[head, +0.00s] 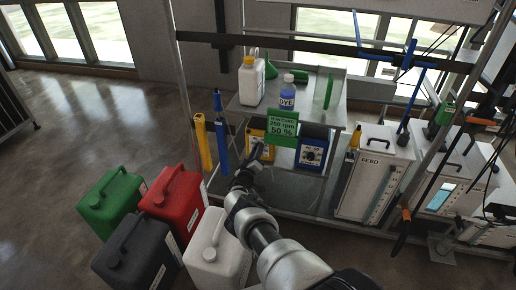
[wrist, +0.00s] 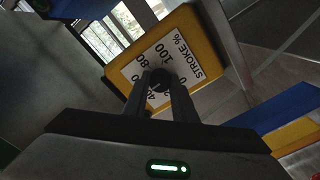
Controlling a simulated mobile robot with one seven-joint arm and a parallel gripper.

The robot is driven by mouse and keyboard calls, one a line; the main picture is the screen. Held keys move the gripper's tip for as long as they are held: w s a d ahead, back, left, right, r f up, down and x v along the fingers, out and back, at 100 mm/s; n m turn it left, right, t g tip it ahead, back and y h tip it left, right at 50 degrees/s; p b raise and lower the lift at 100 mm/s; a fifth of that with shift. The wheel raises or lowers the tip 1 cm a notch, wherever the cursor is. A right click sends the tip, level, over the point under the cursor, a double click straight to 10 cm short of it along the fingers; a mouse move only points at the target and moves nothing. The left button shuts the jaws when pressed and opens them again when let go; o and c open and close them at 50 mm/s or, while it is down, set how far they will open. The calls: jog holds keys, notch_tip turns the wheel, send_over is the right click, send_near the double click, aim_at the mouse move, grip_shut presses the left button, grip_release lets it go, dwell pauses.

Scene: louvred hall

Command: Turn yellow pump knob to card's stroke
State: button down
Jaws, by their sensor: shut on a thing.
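The yellow pump (head: 256,137) hangs below the shelf, partly hidden by the green card and my arm. In the wrist view its yellow body (wrist: 206,52) frames a white dial plate (wrist: 184,52) marked "STROKE %", with 80 and 100 legible. The dark round knob (wrist: 159,78) sits between my fingertips. My gripper (wrist: 159,88) is shut on the knob; it also shows in the head view (head: 255,158). The fingers hide part of the scale, and I cannot tell the knob's setting. The green card (head: 283,128) reads "50 %" under an rpm line.
A blue pump (head: 312,153) stands right of the yellow one. Yellow (head: 202,141) and blue (head: 221,140) upright cylinders are at left. A white jug (head: 251,82) and DYE bottle (head: 287,93) stand above. Several jerrycans (head: 174,195) are on the floor; a FEED tank (head: 372,172) is at right.

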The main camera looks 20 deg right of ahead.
jog(key=c, duration=1.4)
grip_release()
jog(key=shift+p+v, duration=2.2)
jog(key=shift+v, duration=1.3)
jog(key=shift+s+a, duration=0.1)
